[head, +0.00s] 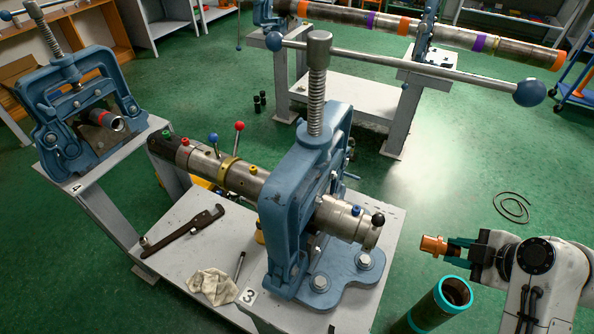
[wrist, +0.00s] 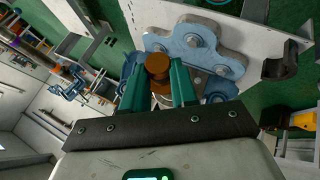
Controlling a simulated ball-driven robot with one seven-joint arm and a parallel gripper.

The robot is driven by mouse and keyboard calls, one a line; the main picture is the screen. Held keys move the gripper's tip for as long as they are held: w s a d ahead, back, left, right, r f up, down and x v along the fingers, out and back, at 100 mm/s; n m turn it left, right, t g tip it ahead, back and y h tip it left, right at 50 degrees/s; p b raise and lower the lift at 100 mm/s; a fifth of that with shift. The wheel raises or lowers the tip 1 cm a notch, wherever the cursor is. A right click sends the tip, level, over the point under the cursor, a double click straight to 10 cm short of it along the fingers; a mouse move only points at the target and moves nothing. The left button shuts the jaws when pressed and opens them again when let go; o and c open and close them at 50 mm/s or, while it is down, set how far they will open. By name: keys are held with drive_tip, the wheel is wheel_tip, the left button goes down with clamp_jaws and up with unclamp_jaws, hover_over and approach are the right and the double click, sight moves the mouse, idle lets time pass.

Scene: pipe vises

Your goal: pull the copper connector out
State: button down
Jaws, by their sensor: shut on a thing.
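The copper connector (head: 432,245) is a short, stepped, copper-coloured cylinder. It is held in the tips of my gripper (head: 452,247) at the right of the head view. In the wrist view the connector (wrist: 158,66) sits between the two teal fingers of my gripper (wrist: 157,80), which are shut on it. The steel pipe tool (head: 345,220) is clamped in the blue vise (head: 272,215) on the bench marked 3. Its near end faces the connector, with a clear gap between them in the head view. The connector's gripped part is hidden by the fingers.
A dark tube with a teal rim (head: 455,292) stands below my gripper. The vise's long handle bar (head: 420,68) crosses above. A pipe wrench (head: 182,237) and a rag (head: 211,284) lie on the bench (head: 190,208). Green floor is open at right.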

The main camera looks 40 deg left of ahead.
drive_tip(key=h+p, duration=0.1)
drive_tip(key=h, duration=0.2)
drive_tip(key=shift+n+t+h, duration=0.3)
drive_tip(key=shift+n+t, duration=0.1)
drive_tip(key=n+t+h+p, duration=0.1)
drive_tip(key=h, duration=0.2)
drive_tip(key=shift+r+h, duration=0.1)
drive_tip(key=shift+h, duration=0.2)
drive_tip(key=shift+t+h+p, duration=0.3)
drive_tip(key=shift+h, duration=0.6)
drive_tip(key=n+t+h+p, duration=0.1)
drive_tip(key=h, duration=0.2)
drive_tip(key=shift+n+t+h, duration=0.3)
drive_tip(key=shift+t+h, duration=0.2)
drive_tip(key=shift+h, duration=0.5)
